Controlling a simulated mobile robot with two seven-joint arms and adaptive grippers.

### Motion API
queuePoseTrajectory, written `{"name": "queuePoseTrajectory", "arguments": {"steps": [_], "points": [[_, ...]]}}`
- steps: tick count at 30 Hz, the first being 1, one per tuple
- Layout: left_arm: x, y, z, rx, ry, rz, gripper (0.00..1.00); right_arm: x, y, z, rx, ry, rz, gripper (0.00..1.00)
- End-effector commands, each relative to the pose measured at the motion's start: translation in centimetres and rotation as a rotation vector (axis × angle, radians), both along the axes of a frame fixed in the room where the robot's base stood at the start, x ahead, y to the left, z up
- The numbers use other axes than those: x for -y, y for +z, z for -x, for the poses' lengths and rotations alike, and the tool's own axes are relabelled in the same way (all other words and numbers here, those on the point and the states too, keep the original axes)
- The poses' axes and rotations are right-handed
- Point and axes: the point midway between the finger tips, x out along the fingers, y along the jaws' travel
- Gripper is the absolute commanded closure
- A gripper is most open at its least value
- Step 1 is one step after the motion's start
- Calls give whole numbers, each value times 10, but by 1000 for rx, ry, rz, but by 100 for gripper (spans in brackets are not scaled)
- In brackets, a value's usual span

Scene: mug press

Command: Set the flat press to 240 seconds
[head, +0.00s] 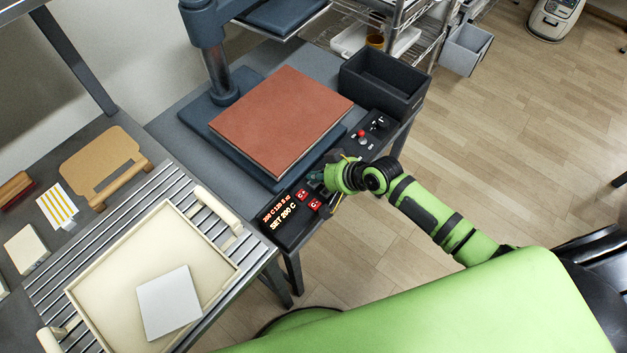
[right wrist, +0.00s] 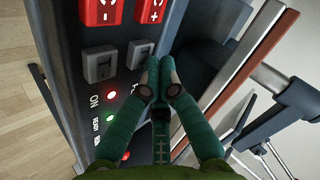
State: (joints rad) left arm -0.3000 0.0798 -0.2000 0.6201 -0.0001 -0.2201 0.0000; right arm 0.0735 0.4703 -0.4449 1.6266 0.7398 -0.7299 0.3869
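The flat press (head: 215,75) stands on the dark table with a reddish-brown pad (head: 282,118) on its lower plate. Its front control panel has a lit display (head: 278,211); the lower line seems to read SET 200 C, while the upper line is too small to read surely. Red C buttons (head: 308,199) sit beside it and show in the right wrist view (right wrist: 102,12). Two grey buttons (right wrist: 99,67) lie below them there. My right gripper (right wrist: 158,66) is shut and empty, fingertips close to the right grey button (right wrist: 139,53); contact cannot be told. My left gripper is out of view.
A black bin (head: 382,85) and a red knob or button (head: 362,134) are right of the press. A cream tray (head: 95,285) with a white square lies on the slatted rack at left. Indicator lights (right wrist: 112,96) glow on the panel.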

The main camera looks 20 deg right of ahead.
Motion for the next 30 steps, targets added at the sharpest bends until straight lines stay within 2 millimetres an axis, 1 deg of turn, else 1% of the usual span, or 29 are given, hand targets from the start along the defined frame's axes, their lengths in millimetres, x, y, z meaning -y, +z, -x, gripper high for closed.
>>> {"name": "queuePoseTrajectory", "arguments": {"steps": [23,30], "points": [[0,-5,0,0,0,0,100,0,-9,0,0,0,0,100],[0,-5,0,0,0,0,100,0,-9,0,-1,1,0,100]]}}
